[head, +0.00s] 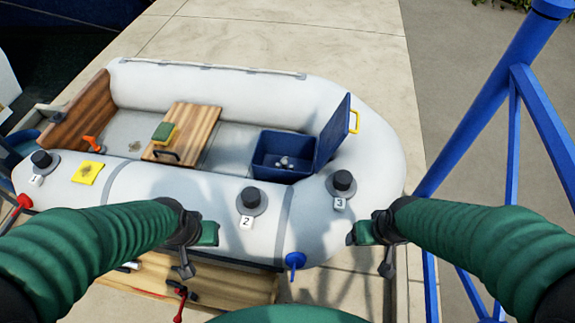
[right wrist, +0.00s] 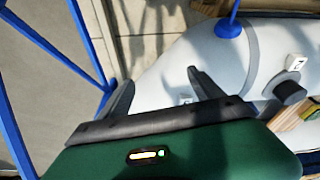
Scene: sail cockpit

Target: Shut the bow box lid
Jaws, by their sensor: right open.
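The bow box (head: 262,172) is a dark blue box in the bow end of the grey inflatable boat, with some small grey items inside. Its blue lid (head: 333,135) stands open, raised at the box's right side, with a yellow handle (head: 354,121) on its outer edge. My right gripper (head: 362,233) is nearer to me than the lid, beside the tube, apart from the handle. In the right wrist view its two dark fingers (right wrist: 160,88) are spread with nothing between them.
Black valve caps numbered 1, 2 (head: 250,198) and 3 (head: 342,183) stand up along the near tube. A wooden seat (head: 185,133) with a green and yellow sponge crosses the boat. A blue metal frame (head: 500,95) rises at the right. Concrete lies clear beyond the bow.

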